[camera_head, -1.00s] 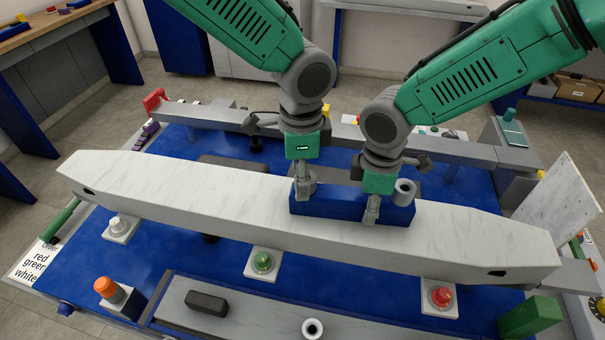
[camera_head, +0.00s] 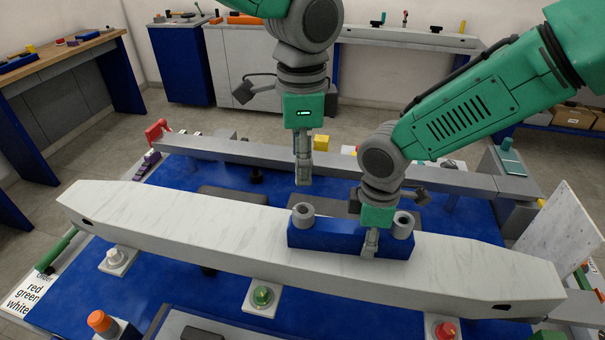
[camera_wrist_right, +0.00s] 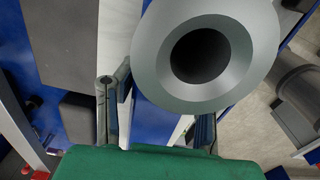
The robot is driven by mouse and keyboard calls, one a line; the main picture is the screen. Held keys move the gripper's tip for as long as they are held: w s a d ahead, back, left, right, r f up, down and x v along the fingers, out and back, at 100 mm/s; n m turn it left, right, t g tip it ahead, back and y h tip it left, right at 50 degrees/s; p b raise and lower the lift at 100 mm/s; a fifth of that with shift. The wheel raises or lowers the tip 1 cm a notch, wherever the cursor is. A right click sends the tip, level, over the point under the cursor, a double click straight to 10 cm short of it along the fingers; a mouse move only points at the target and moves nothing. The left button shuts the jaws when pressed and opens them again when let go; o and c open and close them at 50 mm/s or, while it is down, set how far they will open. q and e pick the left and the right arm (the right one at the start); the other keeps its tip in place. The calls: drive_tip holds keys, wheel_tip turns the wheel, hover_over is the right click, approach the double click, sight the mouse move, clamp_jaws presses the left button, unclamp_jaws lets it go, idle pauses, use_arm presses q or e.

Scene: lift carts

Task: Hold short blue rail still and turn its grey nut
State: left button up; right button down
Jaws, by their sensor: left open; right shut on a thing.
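The short blue rail (camera_head: 335,238) lies across the top of a long white marbled beam (camera_head: 180,213). One grey nut (camera_head: 302,215) stands at its left end and another grey ring-shaped nut (camera_head: 403,225) at its right end. My left gripper (camera_head: 303,180) is open and empty, above and apart from the left nut. My right gripper (camera_head: 370,243) is shut on the blue rail, just left of the right nut. In the right wrist view, the right nut (camera_wrist_right: 235,85) is large and close, with its dark bore showing, and part of the blue rail (camera_wrist_right: 150,119) lies between the fingers.
A grey bar (camera_head: 230,152) runs behind. A white board (camera_head: 565,230) stands at the right. An orange knob (camera_head: 100,322) is at front left.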

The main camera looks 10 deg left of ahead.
idle(0.3)
drive_tip(key=c, duration=0.9)
unclamp_jaws()
